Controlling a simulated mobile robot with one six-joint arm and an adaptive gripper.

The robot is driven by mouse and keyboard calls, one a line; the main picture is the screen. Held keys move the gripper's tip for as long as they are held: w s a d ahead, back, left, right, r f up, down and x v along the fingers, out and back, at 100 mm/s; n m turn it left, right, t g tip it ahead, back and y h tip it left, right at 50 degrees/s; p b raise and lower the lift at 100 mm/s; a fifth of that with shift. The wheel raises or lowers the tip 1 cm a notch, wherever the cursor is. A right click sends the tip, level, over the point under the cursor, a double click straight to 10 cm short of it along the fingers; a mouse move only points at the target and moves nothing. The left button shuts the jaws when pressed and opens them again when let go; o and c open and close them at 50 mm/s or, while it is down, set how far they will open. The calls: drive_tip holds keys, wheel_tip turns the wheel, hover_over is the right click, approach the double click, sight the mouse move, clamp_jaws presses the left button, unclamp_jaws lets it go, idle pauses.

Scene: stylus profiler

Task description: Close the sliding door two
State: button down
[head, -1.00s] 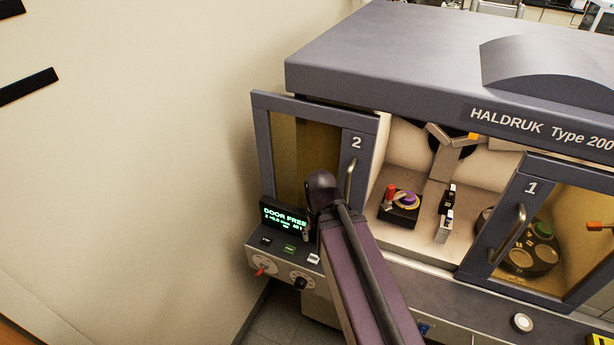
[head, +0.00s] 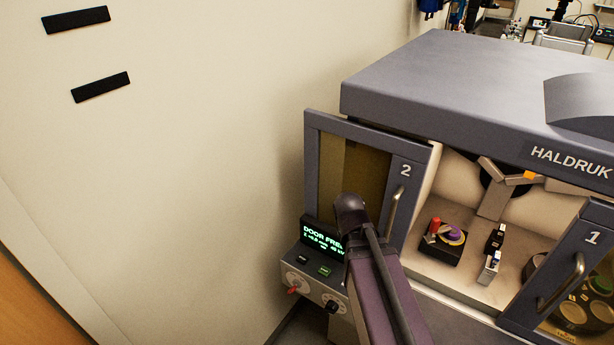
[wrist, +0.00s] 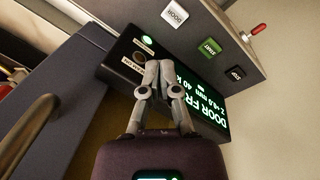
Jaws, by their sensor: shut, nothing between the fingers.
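Sliding door two (head: 412,188) is a grey-framed panel with a tinted window, at the left of the machine, standing open. A wide gap to its right shows the chamber. Its metal bar handle (head: 393,212) is on its right edge; in the wrist view the handle (wrist: 28,135) is at the left. My gripper (wrist: 158,62) is shut and empty, with its fingertips in front of the display box (wrist: 215,110) and apart from the handle. In the head view my arm hides the gripper and part of the door's lower frame.
Door one (head: 591,238) is at the right with its own handle (head: 562,283). The display (head: 322,239) reads DOOR FREE, partly hidden. A bare wall (head: 200,170) is at the left.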

drive_tip(key=w+a+r+n+t+h+b, duration=0.35)
drive_tip(key=w+a+h, duration=0.4)
drive_tip(key=w, duration=0.45)
drive_tip(key=w+a+r+n+t+h+b, duration=0.1)
drive_tip(key=w+a+r+t+h, duration=0.1)
drive_tip(key=a, duration=0.5)
drive_tip(key=w+a+r+n+t+h, duration=0.2)
drive_tip(key=w+a+r+t+h, duration=0.1)
drive_tip(key=a+r+t, duration=0.2)
wheel_tip(320, 180, up, 2)
drive_tip(key=shift+a+r+b, duration=0.15)
drive_tip(key=shift+a+b, duration=0.25)
drive_tip(key=shift+a, duration=0.65)
drive_tip(key=shift+w+d+n, duration=0.1)
drive_tip(key=shift+w+n, duration=0.05)
drive_tip(key=shift+n, duration=0.1)
drive_tip(key=x, duration=0.9)
drive_tip(key=shift+w+d, duration=0.3)
